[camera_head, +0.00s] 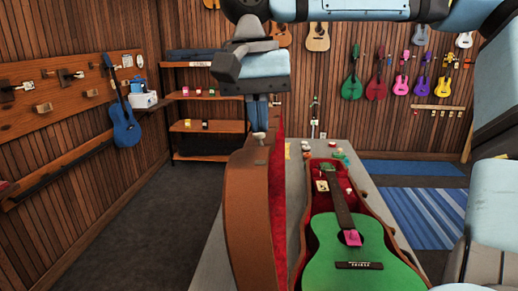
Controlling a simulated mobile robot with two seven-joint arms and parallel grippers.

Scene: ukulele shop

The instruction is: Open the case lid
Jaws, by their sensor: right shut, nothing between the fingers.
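The case lid (246,210) stands about upright, its brown outer shell facing left and its red lining showing as a strip on its right side. The open case body (320,172), with red lining, lies to its right on a grey table. A green guitar-shaped instrument (325,232) with a dark neck lies in the case. My right gripper (260,133) points down at the lid's top far end, its fingers shut and empty. I cannot tell whether the fingertips touch the lid. My left gripper does not show.
The grey table (212,255) has a bare strip left of the lid. Small items (338,154) lie at the table's far end. A blue guitar (124,122) hangs on the left wall. Shelves (208,127) stand at the back. Colourful ukuleles (376,85) hang on the back wall.

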